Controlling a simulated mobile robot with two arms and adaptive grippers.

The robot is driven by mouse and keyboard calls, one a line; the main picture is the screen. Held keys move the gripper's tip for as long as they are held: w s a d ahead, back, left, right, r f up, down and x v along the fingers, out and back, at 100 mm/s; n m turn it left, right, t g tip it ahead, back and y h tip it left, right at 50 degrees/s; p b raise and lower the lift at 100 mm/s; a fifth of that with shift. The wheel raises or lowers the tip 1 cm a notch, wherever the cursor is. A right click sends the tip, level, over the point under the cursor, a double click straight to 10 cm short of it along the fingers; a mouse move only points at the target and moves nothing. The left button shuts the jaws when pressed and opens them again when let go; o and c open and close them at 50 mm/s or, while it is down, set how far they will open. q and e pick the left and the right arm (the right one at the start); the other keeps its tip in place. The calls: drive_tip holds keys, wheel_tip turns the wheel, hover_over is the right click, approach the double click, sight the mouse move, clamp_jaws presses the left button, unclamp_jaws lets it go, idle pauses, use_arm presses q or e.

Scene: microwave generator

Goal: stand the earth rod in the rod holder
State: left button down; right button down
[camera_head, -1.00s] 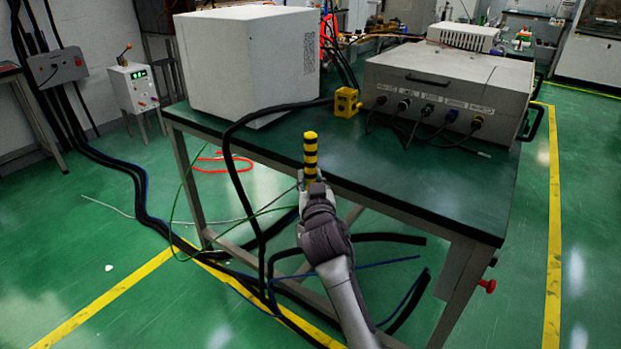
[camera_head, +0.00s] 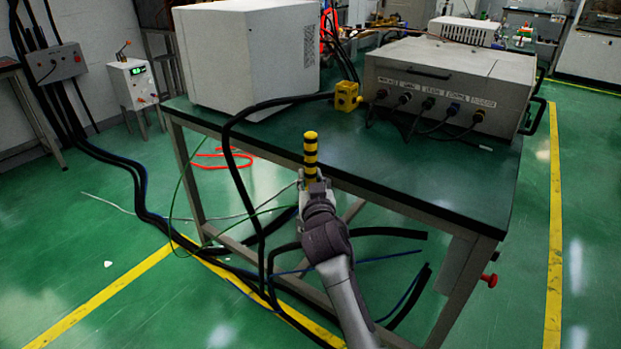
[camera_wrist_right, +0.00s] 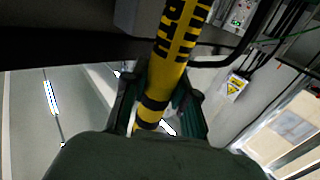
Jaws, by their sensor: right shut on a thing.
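The earth rod (camera_head: 311,150) is yellow with black bands and stands about upright in my right gripper (camera_head: 313,186), in front of the table's front edge. In the right wrist view the rod (camera_wrist_right: 172,62) runs between the two fingers of the gripper (camera_wrist_right: 158,100), which are shut on it. Black markings show on its upper part there. The gripper and arm hide its lower part in the head view. A yellow block with openings (camera_head: 347,97), which looks like the rod holder, sits on the table, behind and right of the rod and apart from it. My left gripper is not in view.
The green-topped table (camera_head: 400,180) has bare room at its front. A white cabinet (camera_head: 245,58) stands at its left, and a grey box with plugged cables (camera_head: 447,85) at its right. A thick black cable (camera_head: 232,150) loops over the front edge left of the rod.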

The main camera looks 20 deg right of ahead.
drive_tip(key=shift+f+b, duration=0.35)
drive_tip(key=shift+f, duration=0.1)
idle(0.4)
drive_tip(key=c, duration=0.8)
unclamp_jaws()
drive_tip(key=shift+c, duration=0.2)
drive_tip(key=shift+f, duration=0.1)
drive_tip(key=s+a, duration=0.1)
drive_tip(key=s, duration=0.6)
drive_tip(key=shift+s+a, duration=0.15)
drive_tip(key=shift+s, duration=0.05)
